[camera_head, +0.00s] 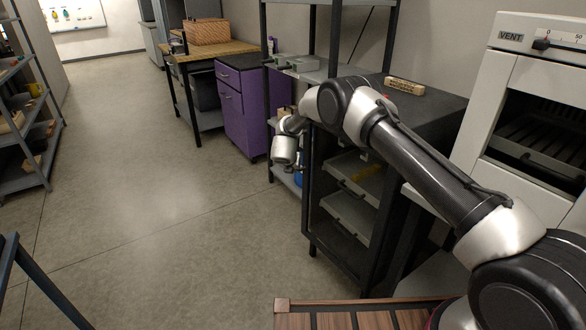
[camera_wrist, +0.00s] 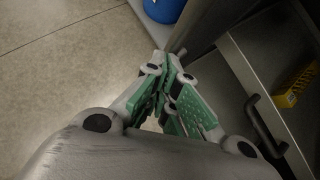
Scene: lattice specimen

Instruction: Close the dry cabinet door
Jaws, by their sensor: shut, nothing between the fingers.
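The dark cabinet (camera_head: 437,104) stands right of centre in the head view, its front uncovered enough to show grey drawers (camera_head: 349,213) with dark handles. I cannot clearly make out its door or tell how far it is open. My arm crosses in front of the cabinet's upper part. My gripper (camera_wrist: 168,62) shows in the wrist view with green-padded fingers shut and empty. Its tips are close to a dark upright edge (camera_wrist: 203,28); I cannot tell whether they touch it. Right of the fingers is a drawer with a black handle (camera_wrist: 266,124). The fingers are not distinguishable in the head view.
A yellow object (camera_wrist: 297,86) lies in a drawer. A blue object (camera_wrist: 164,9) stands beyond the fingertips. A white oven marked VENT (camera_head: 480,106) stands right of the cabinet, a purple cabinet (camera_head: 246,107) behind left. Open floor (camera_head: 165,190) lies to the left.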

